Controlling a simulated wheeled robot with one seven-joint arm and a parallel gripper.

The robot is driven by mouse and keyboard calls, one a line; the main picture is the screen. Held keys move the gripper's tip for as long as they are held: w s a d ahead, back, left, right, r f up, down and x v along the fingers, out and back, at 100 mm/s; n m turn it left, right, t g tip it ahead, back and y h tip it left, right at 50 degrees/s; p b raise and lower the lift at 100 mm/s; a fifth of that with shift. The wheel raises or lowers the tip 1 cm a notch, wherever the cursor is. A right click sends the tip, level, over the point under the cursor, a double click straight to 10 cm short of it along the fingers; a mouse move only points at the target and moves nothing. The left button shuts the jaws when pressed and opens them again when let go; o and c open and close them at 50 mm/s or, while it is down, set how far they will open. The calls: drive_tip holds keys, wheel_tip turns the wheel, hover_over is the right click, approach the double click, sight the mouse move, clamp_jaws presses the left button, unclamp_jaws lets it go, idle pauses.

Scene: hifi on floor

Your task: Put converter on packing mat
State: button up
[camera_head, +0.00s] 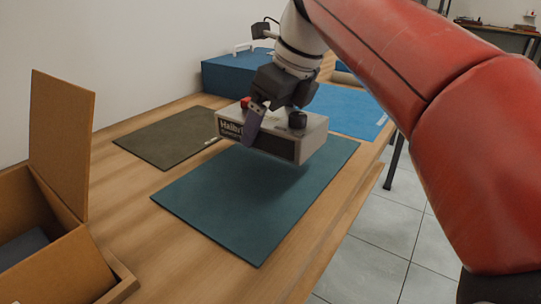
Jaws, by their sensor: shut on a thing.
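The converter (304,148) looks like a light grey box with a dark front panel, dark lettering at its left end and a black knob on top. My gripper (257,124) is shut on it near its left part and holds it above the teal mat (220,205). A shadow lies on the mat beneath the box, and a gap seems to show between them. Three mats are in view: the teal one, a dark olive one (165,137) and a bright blue one (345,105). I cannot tell which one is the packing mat.
An open cardboard box (60,265) stands at the left front of the wooden table (170,250). A blue case (232,75) with a white handle stands at the back. The olive mat is bare. Tiled floor lies beyond the table's right edge.

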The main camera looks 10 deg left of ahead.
drive_tip(key=shift+f+b, duration=0.65)
drive_tip(key=shift+f, duration=1.75)
drive_tip(key=shift+f, duration=0.2)
drive_tip(key=o, duration=1.5)
